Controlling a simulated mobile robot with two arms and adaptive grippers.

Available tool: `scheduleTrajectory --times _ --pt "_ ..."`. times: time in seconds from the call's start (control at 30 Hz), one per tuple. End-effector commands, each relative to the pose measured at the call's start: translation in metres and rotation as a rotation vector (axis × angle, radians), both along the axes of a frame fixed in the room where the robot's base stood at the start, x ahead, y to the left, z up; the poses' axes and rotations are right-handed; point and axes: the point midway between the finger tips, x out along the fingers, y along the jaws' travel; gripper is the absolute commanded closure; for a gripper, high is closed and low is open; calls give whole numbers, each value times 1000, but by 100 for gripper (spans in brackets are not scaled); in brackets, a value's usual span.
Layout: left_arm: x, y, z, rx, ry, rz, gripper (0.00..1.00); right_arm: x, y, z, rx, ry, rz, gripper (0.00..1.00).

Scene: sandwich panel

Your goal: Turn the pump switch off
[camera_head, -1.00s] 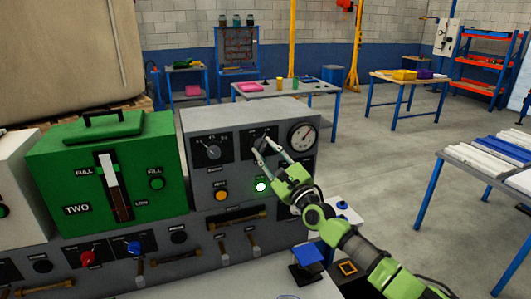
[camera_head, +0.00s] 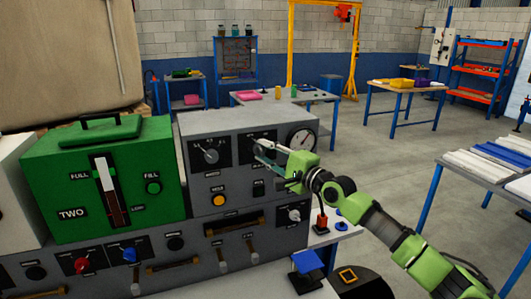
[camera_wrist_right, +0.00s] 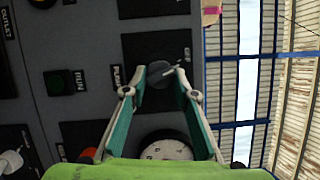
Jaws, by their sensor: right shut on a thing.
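The pump switch is a dark round knob (camera_wrist_right: 160,72) on a black plate of the grey control box (camera_head: 240,123). Beside it in the right wrist view is a label that seems to read PUMP. My right gripper (camera_head: 263,157) reaches the box from the right. In the right wrist view its fingertips (camera_wrist_right: 160,82) are on either side of the knob and shut on it. The knob is mostly hidden by the fingers in the head view. The green RUN lamp (camera_wrist_right: 59,82) looks dark. My left gripper is not in view.
A round gauge (camera_head: 302,140) sits right of the switch, another rotary knob (camera_head: 210,155) left of it. An orange button (camera_head: 219,200) is below. A green box (camera_head: 150,212) stands on the left. Levers line the lower panel.

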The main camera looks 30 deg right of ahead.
Motion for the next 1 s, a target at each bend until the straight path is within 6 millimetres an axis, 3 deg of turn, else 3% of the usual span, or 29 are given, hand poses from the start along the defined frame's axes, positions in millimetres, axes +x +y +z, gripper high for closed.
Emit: scheduleTrajectory --times 0.33,0.87,0.9,0.97,1.0 --pt "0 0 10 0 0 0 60 0 0 1 -136 35 0 95" --pt "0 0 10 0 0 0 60 0 0 0 -160 41 0 95" --pt "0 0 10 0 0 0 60 0 0 0 -160 41 0 68" --pt "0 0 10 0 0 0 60 0 0 0 -160 41 0 57" --pt "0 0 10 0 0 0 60 0 0 0 -160 40 0 57"
